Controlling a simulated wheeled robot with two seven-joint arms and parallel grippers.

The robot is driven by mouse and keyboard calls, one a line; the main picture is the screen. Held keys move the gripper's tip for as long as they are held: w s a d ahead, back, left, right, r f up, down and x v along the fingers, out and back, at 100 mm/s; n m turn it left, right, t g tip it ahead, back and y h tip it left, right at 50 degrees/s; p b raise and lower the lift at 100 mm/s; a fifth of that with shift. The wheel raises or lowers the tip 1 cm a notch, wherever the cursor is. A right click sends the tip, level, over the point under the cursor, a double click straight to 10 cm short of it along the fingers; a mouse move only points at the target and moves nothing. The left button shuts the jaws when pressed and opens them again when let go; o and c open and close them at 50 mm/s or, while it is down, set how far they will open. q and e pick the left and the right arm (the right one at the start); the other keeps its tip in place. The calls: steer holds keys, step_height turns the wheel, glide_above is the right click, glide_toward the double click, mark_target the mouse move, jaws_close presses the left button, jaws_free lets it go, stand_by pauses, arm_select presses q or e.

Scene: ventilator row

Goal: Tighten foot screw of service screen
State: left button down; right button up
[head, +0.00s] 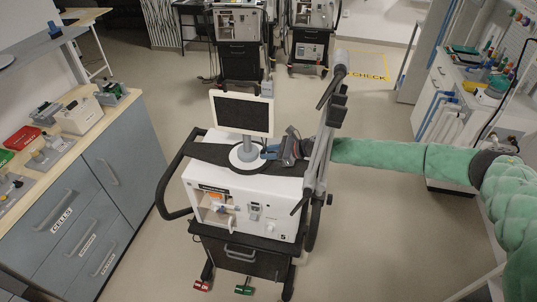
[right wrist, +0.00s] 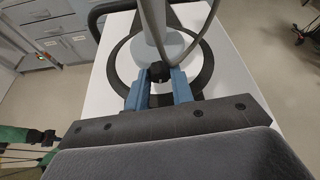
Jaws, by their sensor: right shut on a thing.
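The service screen (head: 242,113) stands upright on top of a white ventilator (head: 250,188), its dark panel facing me. Its pole and pale round foot (head: 246,158) rest on the ventilator top, and the foot also shows inside a dark ring in the right wrist view (right wrist: 185,48). The foot screw (right wrist: 158,70) is a small black knob at the near side of the foot. My right gripper (head: 268,152) reaches in from the right at the foot. Its blue fingers (right wrist: 159,82) are closed on the screw from both sides. My left gripper is not in view.
A tall grey pole (head: 320,145) with black clamps stands close beside my right gripper. A black handle (head: 170,180) curves round the ventilator's left side. A counter with drawers (head: 85,195) is at left. More ventilators (head: 238,45) stand behind. The floor between is clear.

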steer(key=m+b, duration=0.1)
steer(key=m+g+b, duration=0.1)
steer(key=shift+w+f+g+b, duration=0.2)
steer(key=shift+g+b, duration=0.1)
steer(key=shift+b, duration=0.1)
steer(key=shift+w+d+m+g+y+b, duration=0.1)
steer(key=shift+m+g+y+b, duration=0.25)
steer(key=shift+m+b, duration=0.3)
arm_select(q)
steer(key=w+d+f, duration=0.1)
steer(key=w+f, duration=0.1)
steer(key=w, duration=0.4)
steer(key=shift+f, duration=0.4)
arm_select(e)
steer(key=shift+r, duration=0.2)
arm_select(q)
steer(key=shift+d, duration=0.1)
arm_select(e)
steer(key=o, duration=1)
arm_select(q)
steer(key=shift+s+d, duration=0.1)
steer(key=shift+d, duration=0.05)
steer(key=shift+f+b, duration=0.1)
steer(key=shift+b, duration=0.25)
arm_select(e)
steer(key=shift+d, duration=0.1)
